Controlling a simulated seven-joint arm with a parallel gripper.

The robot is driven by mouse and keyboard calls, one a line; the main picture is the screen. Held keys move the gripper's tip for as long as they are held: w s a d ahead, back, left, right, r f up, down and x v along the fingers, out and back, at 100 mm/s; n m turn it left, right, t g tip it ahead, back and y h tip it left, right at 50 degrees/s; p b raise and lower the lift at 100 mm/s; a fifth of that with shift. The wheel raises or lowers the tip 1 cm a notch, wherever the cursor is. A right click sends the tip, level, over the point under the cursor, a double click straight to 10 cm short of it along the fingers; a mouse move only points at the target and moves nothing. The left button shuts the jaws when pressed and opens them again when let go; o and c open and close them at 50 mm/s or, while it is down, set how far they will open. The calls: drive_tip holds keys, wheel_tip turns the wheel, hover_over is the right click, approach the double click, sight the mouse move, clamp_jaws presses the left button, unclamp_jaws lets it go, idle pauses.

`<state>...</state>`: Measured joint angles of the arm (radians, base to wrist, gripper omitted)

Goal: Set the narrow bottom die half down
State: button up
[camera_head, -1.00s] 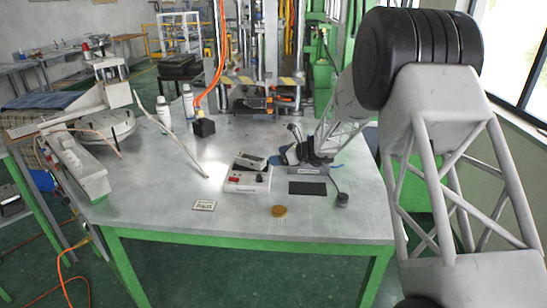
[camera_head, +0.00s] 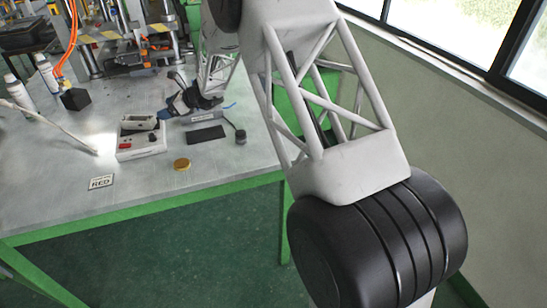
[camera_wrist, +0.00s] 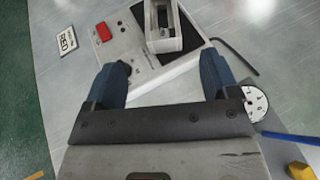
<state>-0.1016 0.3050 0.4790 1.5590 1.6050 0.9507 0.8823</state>
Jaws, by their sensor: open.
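A grey metal block with a rectangular opening, which looks like the narrow bottom die half (camera_head: 138,121), rests on top of a white box (camera_head: 140,148) with a red button. In the wrist view the die half (camera_wrist: 187,38) lies just beyond my fingertips, on the box's far side. My gripper (camera_wrist: 164,72) is open, with its two blue fingers apart, and nothing is held between them. In the head view my gripper (camera_head: 168,114) is just right of the die half; its fingertips are small there.
A dark flat pad (camera_head: 206,134), a gold disc (camera_head: 182,164) and a small black round thing (camera_head: 240,137) lie to the right and front. A RED card (camera_head: 101,182) lies at front left. A white dial (camera_wrist: 256,103) is beside my right finger. The front tabletop is mostly clear.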

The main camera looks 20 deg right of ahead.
drive_tip(key=s+d+r+n+g+h, duration=0.1)
drive_tip(key=s+d+r+n, duration=0.3)
drive_tip(key=s, duration=0.5)
drive_tip(key=s+d+r+n+g+h, duration=0.1)
drive_tip(key=s+d+r+n+h, duration=0.15)
drive_tip(key=s+r, duration=0.5)
drive_tip(key=s+d+r+n+g+h, duration=0.1)
drive_tip(key=s+d+r+n, duration=0.3)
drive_tip(key=s, duration=0.7)
drive_tip(key=s+d+n+h, duration=0.2)
drive_tip(key=s+d+n, duration=0.2)
drive_tip(key=s, duration=0.7)
drive_tip(key=s+d+n+h, duration=0.3)
drive_tip(key=s+d, duration=0.2)
drive_tip(key=s, duration=0.7)
drive_tip(key=s+d+n+h, duration=0.3)
drive_tip(key=s+d+n, duration=0.1)
drive_tip(key=s, duration=0.7)
drive_tip(key=shift+s+d+n+t, duration=0.2)
drive_tip(key=shift+d+n+t, duration=0.1)
drive_tip(key=shift+d+n, duration=0.05)
drive_tip(key=shift+r, duration=0.15)
drive_tip(key=shift+c, duration=0.3)
